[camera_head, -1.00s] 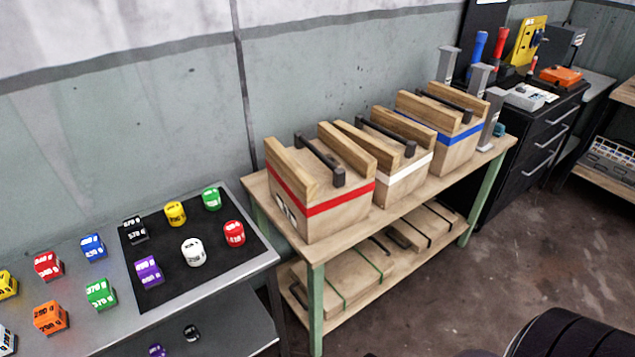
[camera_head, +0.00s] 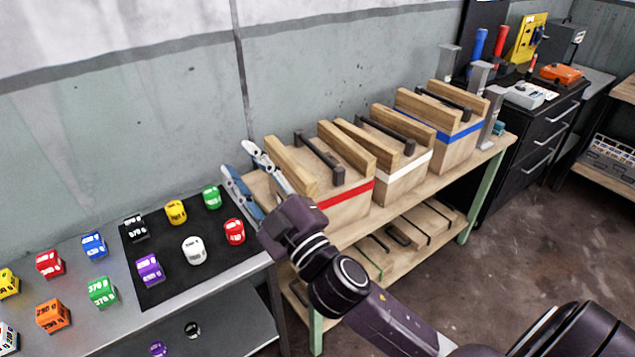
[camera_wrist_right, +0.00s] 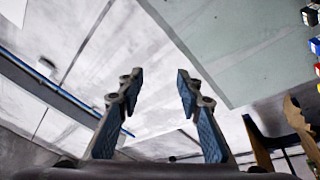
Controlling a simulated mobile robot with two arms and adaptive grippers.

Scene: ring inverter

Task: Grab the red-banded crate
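The red-banded crate (camera_head: 345,196) is a light wooden box with a dark handle on top. It stands at the left end of the wooden bench in the head view, partly hidden by my right gripper and arm. My right gripper (camera_head: 238,158) is just left of the crate, its fingers apart and pointing up toward the back wall, with nothing between them. The right wrist view also shows the open right gripper (camera_wrist_right: 158,82), with wall and ceiling beyond it. My left gripper is not in view.
A white-banded crate (camera_head: 405,181) and a blue-banded crate (camera_head: 459,151) stand to the right on the wooden bench (camera_head: 428,196). A metal table (camera_head: 105,334) with a black mat (camera_head: 170,287) and several small coloured blocks is at left. A black drawer cabinet (camera_head: 525,140) stands beyond the bench.

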